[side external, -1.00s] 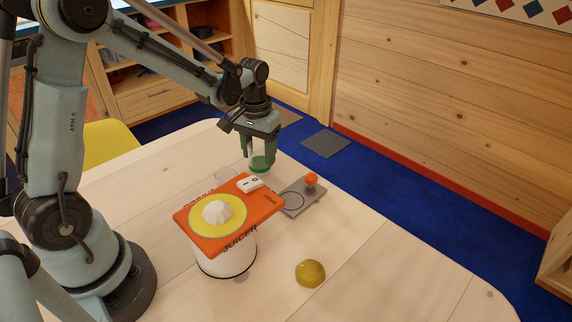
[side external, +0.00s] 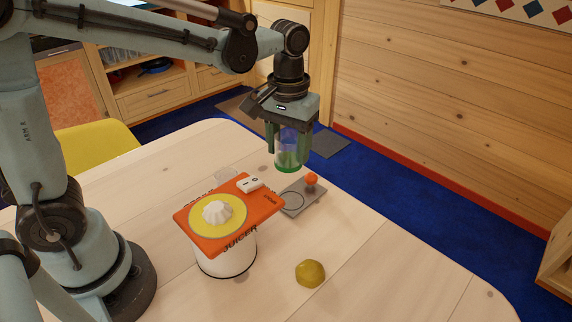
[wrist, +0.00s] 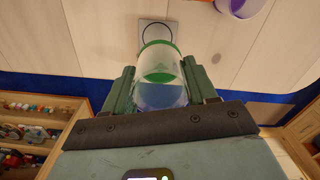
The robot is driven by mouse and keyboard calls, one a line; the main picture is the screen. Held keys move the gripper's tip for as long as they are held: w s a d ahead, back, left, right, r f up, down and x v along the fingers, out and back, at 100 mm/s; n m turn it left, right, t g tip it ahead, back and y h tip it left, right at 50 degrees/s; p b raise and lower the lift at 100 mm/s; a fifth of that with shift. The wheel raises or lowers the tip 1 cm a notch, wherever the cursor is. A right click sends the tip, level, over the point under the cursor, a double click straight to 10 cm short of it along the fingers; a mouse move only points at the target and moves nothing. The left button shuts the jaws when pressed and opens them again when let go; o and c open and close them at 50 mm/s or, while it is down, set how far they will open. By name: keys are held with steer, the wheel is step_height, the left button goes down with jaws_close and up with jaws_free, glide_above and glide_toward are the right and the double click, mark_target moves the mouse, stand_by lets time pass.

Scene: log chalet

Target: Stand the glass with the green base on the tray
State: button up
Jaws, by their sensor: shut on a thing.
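The glass with the green base (side external: 288,158) is clear with a green bottom. My gripper (side external: 287,147) is shut on it and holds it upright in the air, above the table's far edge. In the side view the glass appears just above and behind the tray. In the wrist view the glass (wrist: 160,65) sits between both fingers, and part of the tray (wrist: 148,27) shows beyond it.
A juicer (side external: 226,260) with an orange top and white cone stands left of the tray. Another clear glass (side external: 226,174) is partly hidden behind it. A yellow-brown fruit (side external: 310,274) lies in front. The table's right side is clear.

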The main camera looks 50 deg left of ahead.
steer(key=shift+w+d+f, duration=0.25)
steer(key=shift+d+f, duration=0.05)
steer(key=shift+f, duration=4.7)
steer(key=o, duration=1.1)
steer(key=shift+f, duration=0.15)
